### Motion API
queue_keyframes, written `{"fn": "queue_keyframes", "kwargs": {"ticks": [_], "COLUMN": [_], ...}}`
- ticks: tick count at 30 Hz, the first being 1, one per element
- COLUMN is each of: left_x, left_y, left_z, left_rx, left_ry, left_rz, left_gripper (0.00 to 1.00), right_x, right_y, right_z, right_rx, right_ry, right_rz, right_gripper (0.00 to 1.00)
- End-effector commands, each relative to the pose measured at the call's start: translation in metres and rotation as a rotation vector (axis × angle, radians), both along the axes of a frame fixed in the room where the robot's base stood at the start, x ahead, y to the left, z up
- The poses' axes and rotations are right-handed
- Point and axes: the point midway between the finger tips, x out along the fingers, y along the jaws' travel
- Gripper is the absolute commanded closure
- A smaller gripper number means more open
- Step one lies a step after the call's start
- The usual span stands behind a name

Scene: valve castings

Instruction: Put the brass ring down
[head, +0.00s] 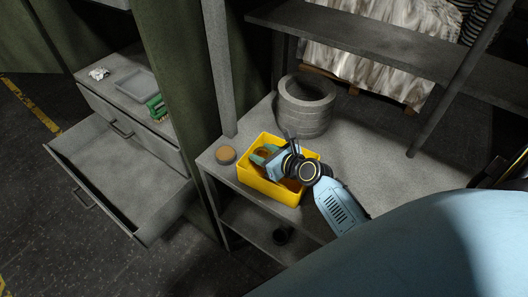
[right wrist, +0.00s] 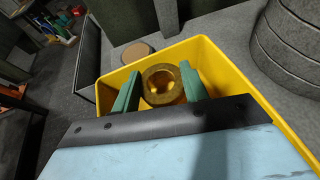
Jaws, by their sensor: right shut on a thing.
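My right gripper (head: 265,156) is over the yellow bin (head: 296,191), with its fingers at or inside the bin's opening. In the right wrist view its two green fingers (right wrist: 158,82) are on either side of the brass ring (right wrist: 160,69), and it is shut on the ring. The ring shows its open hole to the camera, with the yellow bin (right wrist: 226,62) around and behind it. In the head view the ring is hard to make out behind the gripper. I cannot tell whether it touches the bin floor. My left gripper is not in view.
A round tan-topped piece (head: 226,155) stands left of the bin on the grey bench (head: 375,165). A large grey ribbed cylinder (head: 306,117) stands behind the bin. An open drawer (head: 125,185) is at left, below a grey tray (head: 135,86) and a green-handled brush (head: 156,106). The bench at right is clear.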

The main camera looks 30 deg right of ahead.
Motion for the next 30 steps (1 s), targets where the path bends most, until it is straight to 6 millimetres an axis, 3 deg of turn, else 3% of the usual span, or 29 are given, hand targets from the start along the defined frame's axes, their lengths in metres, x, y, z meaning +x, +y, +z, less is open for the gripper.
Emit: {"fn": "queue_keyframes", "kwargs": {"ticks": [3, 4, 9, 17, 22, 30], "left_x": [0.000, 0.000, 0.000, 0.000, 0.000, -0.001], "left_y": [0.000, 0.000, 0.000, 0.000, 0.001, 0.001], "left_z": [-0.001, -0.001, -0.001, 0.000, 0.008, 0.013], "left_rx": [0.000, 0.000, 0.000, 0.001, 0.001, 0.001], "left_ry": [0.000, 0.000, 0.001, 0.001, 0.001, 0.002], "left_rz": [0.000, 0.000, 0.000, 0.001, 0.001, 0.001], "left_gripper": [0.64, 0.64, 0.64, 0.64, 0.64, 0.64], "right_x": [0.001, 0.000, 0.000, 0.000, 0.000, -0.055], "right_y": [0.000, 0.000, 0.000, 0.000, 0.000, -0.012], "right_z": [0.000, -0.001, -0.001, 0.000, 0.016, 0.034], "right_rx": [0.001, 0.001, 0.000, 0.000, -0.002, -0.001], "right_ry": [-0.002, 0.000, 0.000, 0.000, -0.001, 0.002], "right_rz": [-0.001, 0.000, 0.000, 0.000, 0.001, -0.001], "right_gripper": [0.86, 0.55, 0.34, 0.34, 0.34, 0.34]}}
